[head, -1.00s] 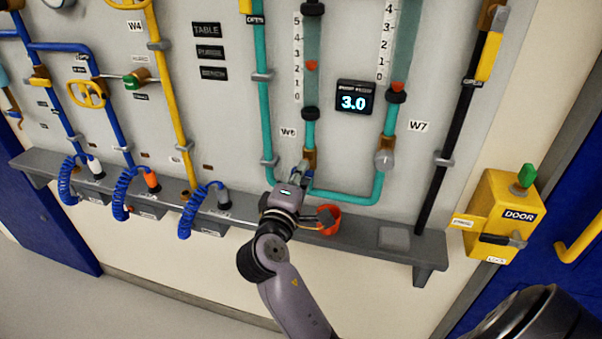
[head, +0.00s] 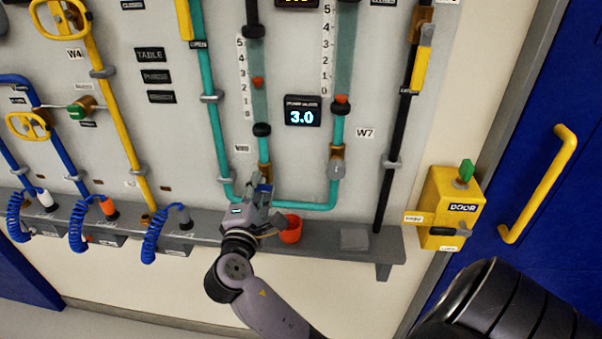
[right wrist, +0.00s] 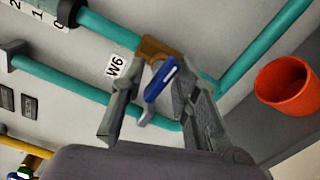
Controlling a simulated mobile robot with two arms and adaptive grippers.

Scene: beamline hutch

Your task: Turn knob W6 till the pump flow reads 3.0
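Knob W6 has a blue handle (right wrist: 160,80) on a brass valve body (right wrist: 157,48) at the foot of a teal pipe, beside the W6 label (right wrist: 115,66). The handle is tilted in the right wrist view. In the head view the knob is mostly hidden behind my right gripper (head: 262,190). In the right wrist view my right gripper (right wrist: 157,95) is open. Its fingers stand apart on either side of the handle, with gaps visible. The pump flow display (head: 302,112) reads 3.0. My left gripper is not in view.
An orange-red cup (head: 290,230) stands on the grey shelf (head: 330,240), close right of my right gripper. The W7 valve (head: 336,165) is farther right on the teal pipe. A yellow door box (head: 440,205) with a green knob is at the right.

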